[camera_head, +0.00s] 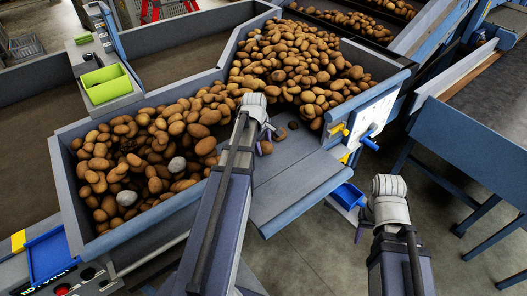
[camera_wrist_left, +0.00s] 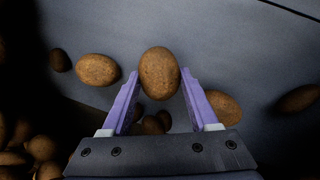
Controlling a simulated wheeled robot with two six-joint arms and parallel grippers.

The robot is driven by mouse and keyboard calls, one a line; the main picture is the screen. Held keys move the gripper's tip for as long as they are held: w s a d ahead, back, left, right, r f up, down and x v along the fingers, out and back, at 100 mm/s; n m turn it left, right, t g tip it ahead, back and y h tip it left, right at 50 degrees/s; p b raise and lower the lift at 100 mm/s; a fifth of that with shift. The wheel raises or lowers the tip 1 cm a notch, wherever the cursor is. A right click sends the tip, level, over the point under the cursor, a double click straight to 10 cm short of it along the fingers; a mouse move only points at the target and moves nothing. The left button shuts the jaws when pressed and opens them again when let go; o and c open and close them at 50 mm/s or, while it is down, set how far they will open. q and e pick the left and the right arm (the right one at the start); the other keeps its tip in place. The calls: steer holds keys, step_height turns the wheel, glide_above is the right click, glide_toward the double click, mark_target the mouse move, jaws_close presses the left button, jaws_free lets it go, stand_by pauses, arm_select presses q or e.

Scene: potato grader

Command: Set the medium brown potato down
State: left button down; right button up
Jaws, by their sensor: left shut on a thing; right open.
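My left gripper (camera_head: 264,146) is over the grey ledge (camera_head: 285,178) at the open side of the potato-filled trough. In the left wrist view its purple fingers (camera_wrist_left: 160,80) are closed on the sides of a medium brown potato (camera_wrist_left: 160,70). The grey surface shows beyond the potato; whether the potato touches it I cannot tell. In the head view, my wrist mostly hides this potato. My right gripper (camera_head: 361,222) is open and empty, off to the right of the ledge above the floor; its fingers are mostly hidden by the wrist.
Loose potatoes lie close to the held one: one on the left (camera_wrist_left: 98,69), one on the right (camera_wrist_left: 222,106). The trough (camera_head: 62,180) holds a large heap of potatoes with some grey lumps. A blue bin (camera_head: 348,196) sits beside the ledge. The ledge's front is bare.

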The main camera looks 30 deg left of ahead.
arm_select(q)
steer(key=shift+f, duration=0.65)
arm_select(e)
steer(key=shift+f, duration=0.65)
arm_select(q)
steer(key=shift+f+b, duration=0.25)
steer(key=shift+b, duration=0.15)
steer(key=shift+c, duration=0.8)
jaws_free()
steer(key=shift+r, duration=0.1)
arm_select(e)
steer(key=shift+f, duration=0.15)
arm_select(q)
steer(key=shift+r, duration=0.1)
steer(key=p+v, duration=1.2)
arm_select(e)
step_height(320, 180, up, 12)
